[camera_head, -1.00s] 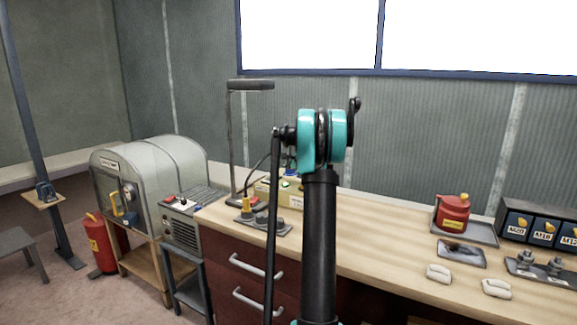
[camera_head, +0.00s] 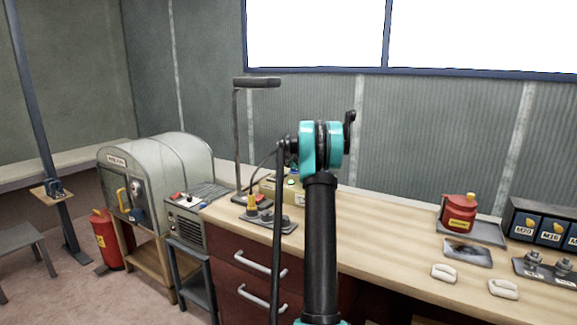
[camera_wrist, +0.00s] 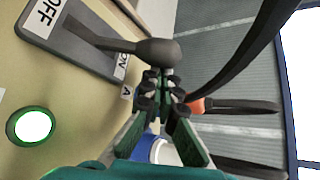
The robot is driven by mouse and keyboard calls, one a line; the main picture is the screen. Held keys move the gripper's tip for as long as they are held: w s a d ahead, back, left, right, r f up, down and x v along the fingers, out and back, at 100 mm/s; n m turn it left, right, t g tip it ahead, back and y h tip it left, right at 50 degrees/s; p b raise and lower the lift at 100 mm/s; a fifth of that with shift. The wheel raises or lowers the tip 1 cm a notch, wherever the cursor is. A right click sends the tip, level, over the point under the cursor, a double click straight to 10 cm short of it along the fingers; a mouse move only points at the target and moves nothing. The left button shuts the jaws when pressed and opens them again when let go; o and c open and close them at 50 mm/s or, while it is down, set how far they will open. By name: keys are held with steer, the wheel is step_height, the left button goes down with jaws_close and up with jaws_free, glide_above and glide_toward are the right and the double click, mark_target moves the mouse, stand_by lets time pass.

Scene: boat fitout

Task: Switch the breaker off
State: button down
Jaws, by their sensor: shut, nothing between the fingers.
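The breaker is a lever with a dark rounded knob (camera_wrist: 157,52) on a dark plate (camera_wrist: 85,42) fixed to a yellowish box (camera_wrist: 40,80). The plate has a white OFF label (camera_wrist: 46,14) and a white ON label (camera_wrist: 121,66); the lever's knob lies towards the ON end. My gripper (camera_wrist: 165,84) is shut and empty, its fingertips close to the knob; I cannot tell whether they touch it. In the head view the yellow box (camera_head: 268,187) shows partly behind my arm on the bench, and my gripper is hidden there.
A green-rimmed white light (camera_wrist: 32,126) is on the box. The bench middle is clear.

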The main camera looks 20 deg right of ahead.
mark_target(284, 162)
steer(key=shift+s+a+r+n+t, duration=0.2)
steer(key=shift+a+n+t, duration=0.05)
steer(key=shift+n+t, duration=0.05)
steer(key=shift+s+a+r+n+t+h, duration=0.35)
steer(key=shift+a+n+t, duration=0.1)
steer(key=shift+n+t, duration=0.1)
steer(key=shift+s+a+r+n+t+h, duration=0.2)
steer(key=shift+s+a+n+t+h, duration=0.15)
steer(key=shift+a+n+t, duration=0.15)
steer(key=shift+s+a+r, duration=0.25)
steer(key=shift+s+a, duration=0.3)
steer(key=shift+a, duration=0.15)
steer(key=shift+s+a, duration=0.6)
steer(key=shift+a, duration=0.15)
steer(key=shift+s+a+f, duration=0.25)
steer(key=shift+s+a, duration=0.15)
steer(key=shift+a, duration=0.1)
steer(key=shift+s+a+f, duration=0.2)
steer(key=shift+s+a, duration=0.2)
steer(key=shift+a, duration=0.1)
steer(key=shift+s+a+f, duration=0.1)
steer(key=shift+a, duration=0.05)
